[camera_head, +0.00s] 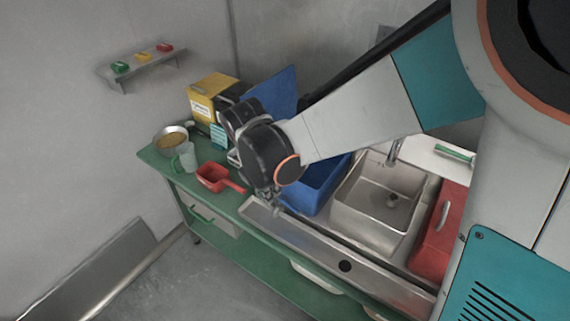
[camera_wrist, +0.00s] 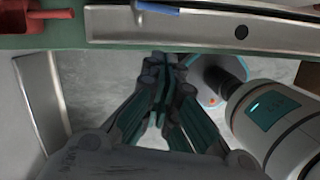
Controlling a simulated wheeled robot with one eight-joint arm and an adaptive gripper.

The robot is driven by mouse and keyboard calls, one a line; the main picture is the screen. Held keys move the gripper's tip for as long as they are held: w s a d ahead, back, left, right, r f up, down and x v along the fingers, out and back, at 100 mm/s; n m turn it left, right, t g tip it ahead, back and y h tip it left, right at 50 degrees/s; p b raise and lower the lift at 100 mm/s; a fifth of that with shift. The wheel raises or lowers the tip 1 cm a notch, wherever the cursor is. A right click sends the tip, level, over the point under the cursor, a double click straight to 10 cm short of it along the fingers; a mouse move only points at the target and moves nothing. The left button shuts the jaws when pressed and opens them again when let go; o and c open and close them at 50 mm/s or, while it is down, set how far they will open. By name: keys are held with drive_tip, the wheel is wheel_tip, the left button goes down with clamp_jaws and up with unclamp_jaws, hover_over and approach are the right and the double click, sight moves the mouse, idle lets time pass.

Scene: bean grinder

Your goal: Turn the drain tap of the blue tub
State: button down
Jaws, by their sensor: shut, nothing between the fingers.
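The blue tub (camera_head: 322,183) stands on the bench left of the sink, partly hidden behind my arm. A thin blue bar with a pale end (camera_wrist: 157,8) shows at the top edge of the wrist view, over the steel trough; it may be the tap's handle. In the head view, a small grey piece at the tub's front is too small to tell as tap or fingertip. My gripper (camera_wrist: 163,72) is shut and empty in the wrist view, apart from the blue bar, with the floor behind it. In the head view my wrist covers much of the tub's left side.
The steel trough (camera_head: 316,252) runs along the front of the green bench. A red scoop (camera_head: 213,178), a pale green mug (camera_head: 186,158) and a metal bowl (camera_head: 170,139) stand at left. The sink (camera_head: 385,195) and a red box (camera_head: 440,235) lie to the right.

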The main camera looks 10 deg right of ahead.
drive_tip(key=b, duration=0.8)
approach(290, 207)
wheel_tip(290, 207, down, 5)
drive_tip(key=s+a, duration=0.3)
drive_tip(key=w+d+f, duration=0.2)
drive_tip(key=shift+d, duration=0.35)
drive_tip(key=shift+b, duration=0.3)
